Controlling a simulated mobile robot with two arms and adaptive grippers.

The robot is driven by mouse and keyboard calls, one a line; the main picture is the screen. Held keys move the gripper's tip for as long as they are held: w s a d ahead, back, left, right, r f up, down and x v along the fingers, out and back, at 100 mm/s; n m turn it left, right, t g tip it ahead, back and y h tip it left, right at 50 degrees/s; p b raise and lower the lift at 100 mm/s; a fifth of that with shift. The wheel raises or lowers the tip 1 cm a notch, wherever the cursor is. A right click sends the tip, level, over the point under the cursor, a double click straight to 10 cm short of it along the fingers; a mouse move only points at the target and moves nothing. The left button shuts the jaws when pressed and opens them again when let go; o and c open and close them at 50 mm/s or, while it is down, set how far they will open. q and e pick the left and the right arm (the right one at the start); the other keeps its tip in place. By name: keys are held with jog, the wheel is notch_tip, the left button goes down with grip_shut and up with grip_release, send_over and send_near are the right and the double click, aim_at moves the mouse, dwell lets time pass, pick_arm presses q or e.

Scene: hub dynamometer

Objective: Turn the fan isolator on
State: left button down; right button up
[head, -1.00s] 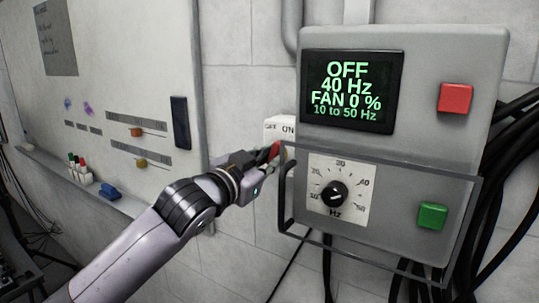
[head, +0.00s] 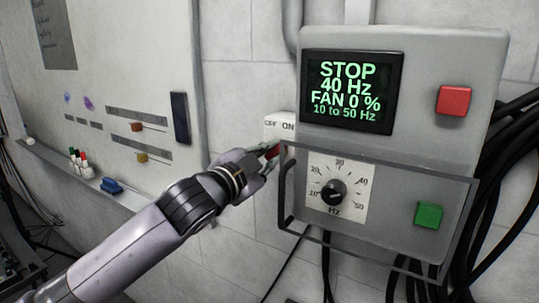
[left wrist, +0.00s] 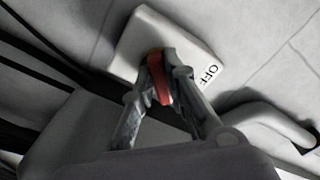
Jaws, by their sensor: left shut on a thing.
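The fan isolator is a white box (head: 273,122) on the wall, left of the grey control panel, with OFF and ON printed on its top. It also shows in the left wrist view (left wrist: 150,35), where only OFF can be read. My left gripper (head: 268,152) is at the box's front, shut on its red handle (left wrist: 159,78). The screen (head: 348,92) reads STOP, 40 Hz, FAN 0 %, 10 to 50 Hz. My right gripper is not in view.
The grey control panel (head: 430,60) has a red button (head: 453,101), a green button (head: 429,215) and a Hz dial (head: 333,193) behind a framed clear cover (head: 388,255) close to my left gripper. A whiteboard (head: 100,60) with a marker tray stands left. Black cables hang at right.

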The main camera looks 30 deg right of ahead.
pick_arm(q)
jog(key=c, duration=1.6)
grip_release()
jog(key=shift+a, duration=0.1)
jog(key=v, duration=1.2)
